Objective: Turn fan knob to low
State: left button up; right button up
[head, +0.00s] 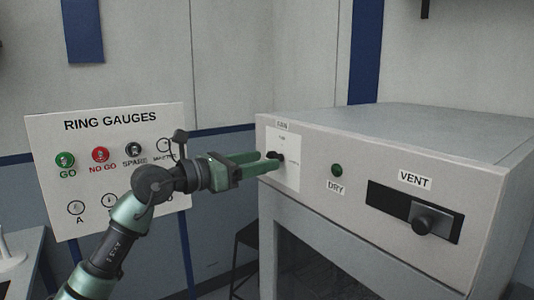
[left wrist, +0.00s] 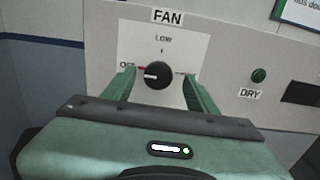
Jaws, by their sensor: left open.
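The fan knob (left wrist: 157,75) is a round black knob on a white dial plate (left wrist: 190,48) under a FAN label. Its white mark points left, towards OFF; Low is printed above it. In the head view the knob (head: 281,157) shows just past the fingertips on the panel's left end. My left gripper (head: 271,160) is open and reaches the panel from the left. In the left wrist view, its green fingers (left wrist: 157,79) stand on either side of the knob, with gaps visible. Whether the tips reach its depth is unclear. My right gripper is not in view.
Right of the dial are a green DRY light (head: 337,170) and a VENT slot with a black knob (head: 427,222) on the grey cabinet (head: 400,130). A RING GAUGES board (head: 110,140) stands behind my left arm. The left wall is close.

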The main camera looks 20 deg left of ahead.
pick_arm(q)
jog(key=shift+x, duration=0.75)
jog(key=shift+w+d, duration=0.1)
jog(key=shift+w, duration=0.05)
jog(key=shift+c, duration=1)
grip_shut()
jog(key=m+b, duration=0.3)
jog(key=m, duration=0.3)
jog(key=m+b, duration=0.4)
jog(key=m, duration=0.1)
jog(key=m+b, duration=0.4)
jog(key=m, duration=0.2)
jog(key=shift+d+f+m, duration=0.1)
jog(key=shift+f+m, duration=0.2)
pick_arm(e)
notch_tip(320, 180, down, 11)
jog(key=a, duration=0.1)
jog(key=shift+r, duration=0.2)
